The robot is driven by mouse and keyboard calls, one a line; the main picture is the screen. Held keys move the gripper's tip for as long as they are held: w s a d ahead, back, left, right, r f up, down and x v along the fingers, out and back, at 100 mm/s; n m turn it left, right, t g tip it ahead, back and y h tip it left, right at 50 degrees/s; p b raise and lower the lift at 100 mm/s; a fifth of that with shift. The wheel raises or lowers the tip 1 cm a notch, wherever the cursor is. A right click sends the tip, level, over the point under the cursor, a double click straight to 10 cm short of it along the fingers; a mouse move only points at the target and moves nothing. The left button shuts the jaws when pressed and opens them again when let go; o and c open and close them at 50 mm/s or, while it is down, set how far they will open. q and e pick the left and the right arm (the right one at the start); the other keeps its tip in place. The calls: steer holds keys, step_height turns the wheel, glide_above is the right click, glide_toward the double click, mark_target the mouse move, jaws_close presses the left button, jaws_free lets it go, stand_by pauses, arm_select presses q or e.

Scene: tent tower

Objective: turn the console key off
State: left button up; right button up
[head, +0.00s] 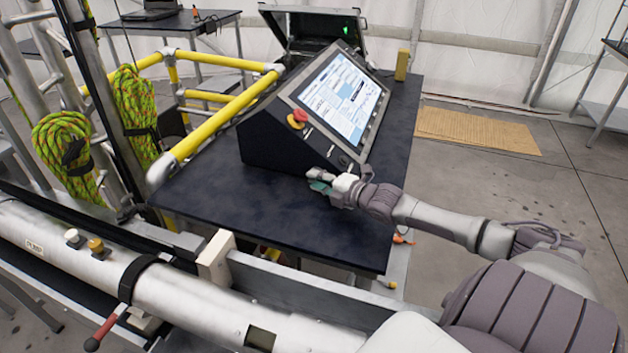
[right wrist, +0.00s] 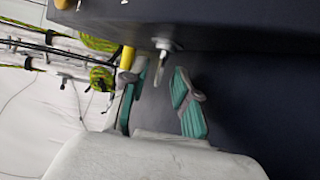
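The console (head: 275,140) is a dark wedge with a lit screen, standing on the dark table. The key (right wrist: 160,73) sticks out of a silver round collar on the console face in the right wrist view. My right gripper (head: 325,184) is at the console's lower front corner in the head view. In the right wrist view its teal-padded fingers (right wrist: 157,85) are apart, with the key showing in the gap between their tips. I see no contact between the fingers and the key. My left gripper is out of view.
A red emergency button (head: 297,119) sits on the console panel left of the key side. An open black case (head: 315,30) stands behind. Yellow rails (head: 212,128) line the table's left. The table's front (head: 260,215) is clear.

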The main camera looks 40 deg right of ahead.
steer(key=shift+x, duration=0.75)
steer(key=shift+c, duration=0.4)
jaws_close()
